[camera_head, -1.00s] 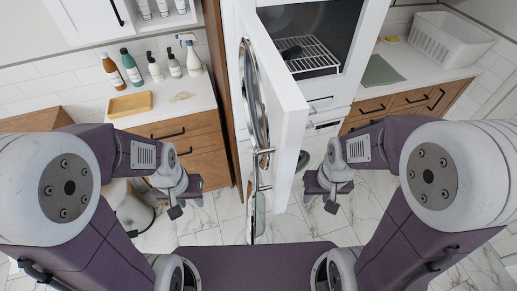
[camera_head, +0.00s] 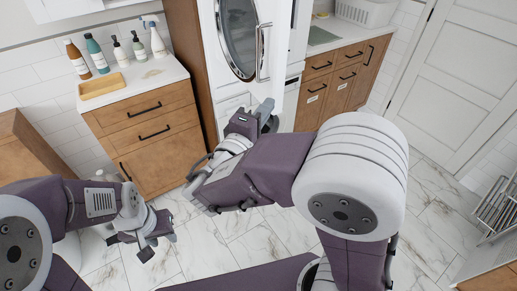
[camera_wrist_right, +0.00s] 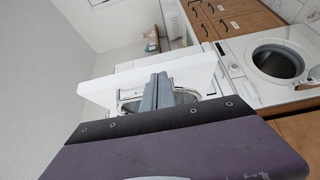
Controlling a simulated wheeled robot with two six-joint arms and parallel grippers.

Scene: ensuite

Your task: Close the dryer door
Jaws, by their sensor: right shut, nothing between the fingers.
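The dryer door (camera_head: 276,30) is a white panel with a round, chrome-rimmed glass window and a vertical metal handle. In the head view it stands swung out, its face toward me, in front of the white dryer body (camera_head: 299,38). In the right wrist view the door (camera_wrist_right: 190,76) shows as a white slab just beyond the fingers. My right gripper (camera_head: 267,108) is shut and empty, just below the door's lower part; contact cannot be told. It also shows in the wrist view (camera_wrist_right: 157,90). My left gripper (camera_head: 158,246) is open and empty, low over the floor at left.
A wooden drawer cabinet (camera_head: 150,125) with bottles and a yellow tray (camera_head: 103,86) stands left of the dryer. Another cabinet (camera_head: 340,72) stands right. A front-loading machine (camera_wrist_right: 245,55) shows in the wrist view.

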